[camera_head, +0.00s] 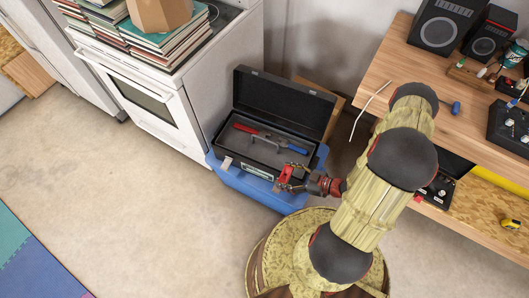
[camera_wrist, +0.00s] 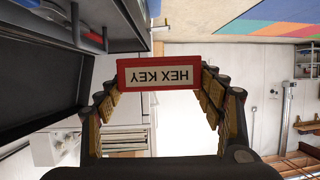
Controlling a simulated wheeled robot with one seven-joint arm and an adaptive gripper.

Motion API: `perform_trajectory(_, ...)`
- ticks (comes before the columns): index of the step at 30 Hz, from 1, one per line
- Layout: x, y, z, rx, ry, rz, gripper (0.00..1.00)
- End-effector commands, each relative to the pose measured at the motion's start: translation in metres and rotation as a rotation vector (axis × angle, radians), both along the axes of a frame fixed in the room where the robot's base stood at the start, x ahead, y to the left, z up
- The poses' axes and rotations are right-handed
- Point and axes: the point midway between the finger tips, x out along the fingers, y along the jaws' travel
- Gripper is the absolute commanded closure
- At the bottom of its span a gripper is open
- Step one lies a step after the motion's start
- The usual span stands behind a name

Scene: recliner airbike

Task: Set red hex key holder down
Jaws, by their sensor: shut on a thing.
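The red hex key holder (camera_wrist: 172,62) shows in the wrist view as a red block with a white "HEX KEY" label, which reads upside down. My gripper (camera_wrist: 157,82) is shut on it, with a finger on each side. In the head view, the holder (camera_head: 286,174) and my gripper (camera_head: 297,178) are at the front right of the open black toolbox (camera_head: 262,168), over the blue container's edge. I cannot tell whether the holder touches anything beneath it.
The toolbox holds a red-handled tool (camera_head: 246,129) and a blue-handled tool (camera_head: 297,149). It stands on the blue container (camera_head: 235,178). A white stove (camera_head: 190,95) is at left, and a wooden workbench (camera_head: 400,62) at right. The concrete floor (camera_head: 130,205) at left is clear.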

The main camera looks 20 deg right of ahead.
Motion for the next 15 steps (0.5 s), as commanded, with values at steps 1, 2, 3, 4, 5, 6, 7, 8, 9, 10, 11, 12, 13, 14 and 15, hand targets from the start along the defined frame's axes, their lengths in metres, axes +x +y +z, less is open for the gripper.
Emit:
perform_trajectory(1,0.002,0.001,0.003,0.000,0.000,0.014,0.62)
perform_trajectory(2,0.004,0.000,0.003,0.000,0.000,0.017,0.62)
perform_trajectory(3,0.008,-0.003,0.000,0.000,0.000,0.019,0.62)
perform_trajectory(4,0.012,-0.006,-0.002,-0.001,-0.001,0.020,0.62)
perform_trajectory(5,0.016,-0.008,-0.005,-0.001,-0.001,0.021,0.62)
perform_trajectory(6,0.022,-0.013,-0.009,-0.001,-0.001,0.021,0.62)
perform_trajectory(7,0.028,-0.017,-0.012,-0.001,-0.001,0.021,0.62)
perform_trajectory(8,0.034,-0.021,-0.016,-0.001,-0.001,0.021,0.62)
perform_trajectory(9,0.041,-0.026,-0.020,-0.001,-0.001,0.020,0.62)
perform_trajectory(10,0.046,-0.030,-0.023,-0.001,-0.001,0.020,0.62)
perform_trajectory(11,0.052,-0.034,-0.026,-0.001,-0.001,0.019,0.62)
perform_trajectory(12,0.059,-0.039,-0.030,-0.001,-0.001,0.020,0.62)
perform_trajectory(13,0.065,-0.042,-0.033,0.000,0.000,0.020,0.62)
perform_trajectory(14,0.070,-0.046,-0.036,-0.001,-0.001,0.019,0.62)
perform_trajectory(15,0.078,-0.052,-0.040,-0.002,-0.001,0.018,0.62)
